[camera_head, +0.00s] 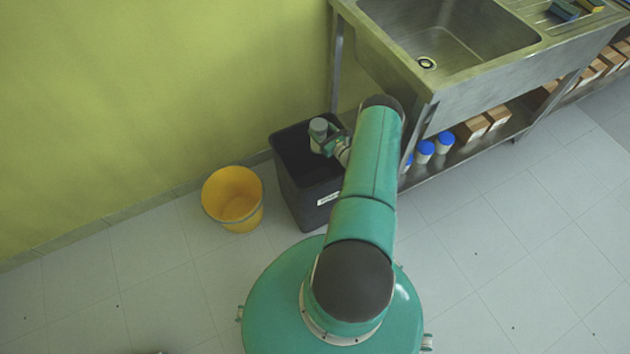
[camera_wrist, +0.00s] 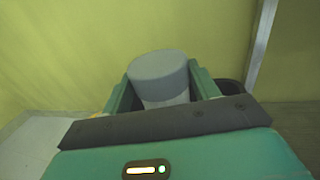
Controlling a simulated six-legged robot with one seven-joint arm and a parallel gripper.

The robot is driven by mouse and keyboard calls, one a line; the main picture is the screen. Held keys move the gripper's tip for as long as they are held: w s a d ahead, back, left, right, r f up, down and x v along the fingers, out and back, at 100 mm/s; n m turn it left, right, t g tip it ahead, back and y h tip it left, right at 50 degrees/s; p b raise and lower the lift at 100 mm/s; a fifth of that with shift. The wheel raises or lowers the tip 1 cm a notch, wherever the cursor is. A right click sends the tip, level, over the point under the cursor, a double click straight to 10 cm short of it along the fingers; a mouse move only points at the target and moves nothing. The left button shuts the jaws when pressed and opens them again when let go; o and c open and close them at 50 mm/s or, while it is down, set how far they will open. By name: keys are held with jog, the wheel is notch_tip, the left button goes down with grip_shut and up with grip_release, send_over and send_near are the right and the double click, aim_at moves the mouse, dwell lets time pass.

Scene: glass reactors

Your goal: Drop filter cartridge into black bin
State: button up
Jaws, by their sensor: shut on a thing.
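The filter cartridge (camera_head: 319,127) has a grey round cap and a paler body below it. My gripper (camera_head: 327,143) is shut on it and holds it upright over the open top of the black bin (camera_head: 310,195). In the wrist view the cartridge (camera_wrist: 160,76) sits between the two green fingers of my gripper (camera_wrist: 163,92). Its lower end is hidden by my gripper. A dark piece of the bin's rim (camera_wrist: 231,88) shows behind the right finger. My arm covers part of the bin's right side in the head view.
A yellow bucket (camera_head: 233,197) stands on the floor left of the bin. A steel sink (camera_head: 440,40) is at the right, with blue-capped bottles (camera_head: 424,149) and brown boxes (camera_head: 472,129) on its lower shelf. A green wall (camera_head: 130,100) runs behind. The floor at front left is clear.

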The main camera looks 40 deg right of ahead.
jog(key=o, duration=1.4)
jog(key=shift+o, duration=0.2)
jog(key=shift+s, duration=0.1)
jog(key=s+a, duration=0.1)
jog(key=s, duration=1.2)
jog(key=shift+s+a, duration=0.25)
jog(key=shift+s, duration=0.05)
